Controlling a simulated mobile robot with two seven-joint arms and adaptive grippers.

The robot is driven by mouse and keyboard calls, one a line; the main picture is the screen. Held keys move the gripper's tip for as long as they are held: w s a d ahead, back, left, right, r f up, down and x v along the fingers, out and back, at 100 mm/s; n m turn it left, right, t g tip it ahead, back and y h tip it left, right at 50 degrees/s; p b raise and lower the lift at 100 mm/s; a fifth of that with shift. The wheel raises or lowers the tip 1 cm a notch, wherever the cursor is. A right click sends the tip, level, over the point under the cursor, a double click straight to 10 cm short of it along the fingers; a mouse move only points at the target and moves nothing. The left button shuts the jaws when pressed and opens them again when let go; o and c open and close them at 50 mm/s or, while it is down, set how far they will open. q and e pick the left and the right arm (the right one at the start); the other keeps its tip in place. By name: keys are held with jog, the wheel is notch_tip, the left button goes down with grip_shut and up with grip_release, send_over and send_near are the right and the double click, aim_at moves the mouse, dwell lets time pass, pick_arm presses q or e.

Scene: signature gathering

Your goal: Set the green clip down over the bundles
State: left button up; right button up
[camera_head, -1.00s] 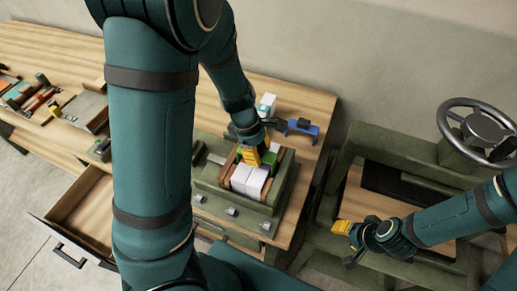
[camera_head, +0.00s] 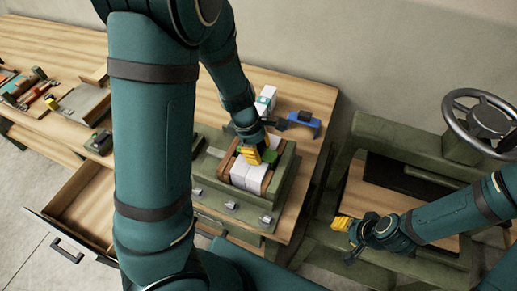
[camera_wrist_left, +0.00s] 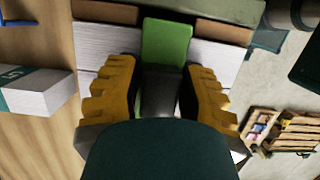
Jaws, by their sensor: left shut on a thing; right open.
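The green clip (camera_head: 270,156) shows beside my left gripper (camera_head: 252,155), above the white paper bundles (camera_head: 246,175). The bundles sit between brown wooden blocks in a green press-like frame (camera_head: 224,195). In the left wrist view the clip (camera_wrist_left: 167,42) is a flat green piece lying across the gap between two white bundles (camera_wrist_left: 107,45). My left gripper (camera_wrist_left: 161,72) is shut on the clip; its yellow fingers hide part of it. I cannot tell whether the clip touches the bundles. My right gripper (camera_head: 342,224) is open and empty, away at the right.
A white stack with a teal band (camera_head: 265,100) and a blue tool (camera_head: 303,121) lie behind the frame. A drawer (camera_head: 85,205) stands open at the left. A green machine with a handwheel (camera_head: 487,122) stands at the right. Tools lie at the far left.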

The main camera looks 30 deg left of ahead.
pick_arm(q)
jog(key=shift+s+f+b, duration=0.45)
jog(key=shift+s+f, duration=0.05)
jog(key=shift+f, duration=0.25)
dwell(0.5)
jog(key=o, duration=1.1)
jog(key=shift+o, duration=0.5)
jog(key=shift+w+d, duration=0.1)
jog(key=shift+w, duration=0.1)
jog(key=shift+w+r, duration=0.2)
jog(key=shift+r, duration=0.3)
jog(key=v, duration=1.1)
jog(key=shift+r, duration=0.35)
